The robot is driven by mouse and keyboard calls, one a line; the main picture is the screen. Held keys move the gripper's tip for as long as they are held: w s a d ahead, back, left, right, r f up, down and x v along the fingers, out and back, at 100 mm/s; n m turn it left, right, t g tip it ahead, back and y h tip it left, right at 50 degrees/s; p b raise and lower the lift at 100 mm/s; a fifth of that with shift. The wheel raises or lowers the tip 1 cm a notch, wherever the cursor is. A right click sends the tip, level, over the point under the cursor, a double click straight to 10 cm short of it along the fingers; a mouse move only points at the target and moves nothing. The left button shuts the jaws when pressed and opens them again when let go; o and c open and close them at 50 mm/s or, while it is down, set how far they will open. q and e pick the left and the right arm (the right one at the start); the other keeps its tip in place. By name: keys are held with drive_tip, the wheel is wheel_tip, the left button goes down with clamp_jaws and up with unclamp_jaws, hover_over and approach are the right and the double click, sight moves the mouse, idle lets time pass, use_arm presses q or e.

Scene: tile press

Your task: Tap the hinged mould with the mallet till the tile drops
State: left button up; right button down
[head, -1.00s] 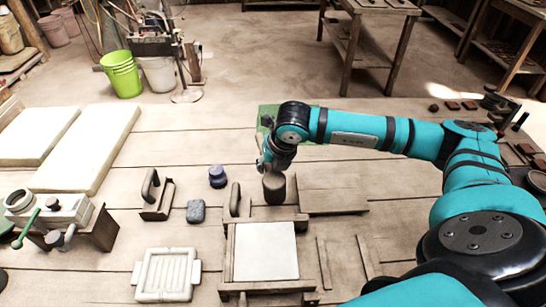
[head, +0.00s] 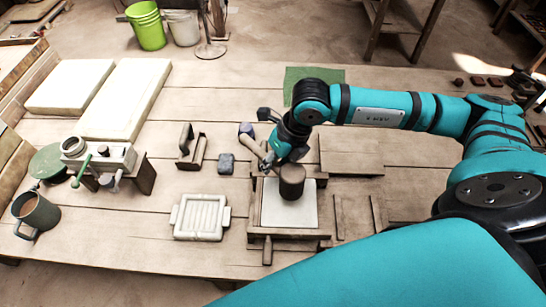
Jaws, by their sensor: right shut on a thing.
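The wooden mould (head: 285,234) lies on the table below my right gripper, with a flat white tile or slab (head: 276,214) inside its frame. My right gripper (head: 276,157) is shut on the mallet's handle (head: 250,146), whose tan end sticks out to the back left. The mallet's dark brown cylindrical head (head: 292,182) is over the far part of the white slab and hides some of it. I cannot tell whether the head touches the slab. The far edge of the mould is partly hidden by the gripper and mallet. My left gripper is not in view.
A ribbed white tray (head: 202,216) and a grey block (head: 227,163) lie left of the mould. A handled wooden tool (head: 191,150) and a dark purple object (head: 246,130) stand behind. A flat board (head: 352,155) lies right. A mug (head: 36,214) stands far left.

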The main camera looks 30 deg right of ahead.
sight(270, 185)
drive_tip(key=shift+f, duration=0.55)
wheel_tip(270, 185, down, 6)
drive_tip(key=b, duration=0.6)
drive_tip(key=shift+f+b, duration=0.15)
drive_tip(key=shift+b, duration=0.15)
drive_tip(key=shift+r+p, duration=0.6)
drive_tip(key=shift+r, duration=0.05)
wheel_tip(270, 185, up, 4)
drive_tip(key=shift+r+p, duration=0.25)
drive_tip(key=shift+p, duration=0.95)
drive_tip(key=shift+f, duration=0.1)
drive_tip(key=shift+f, duration=0.1)
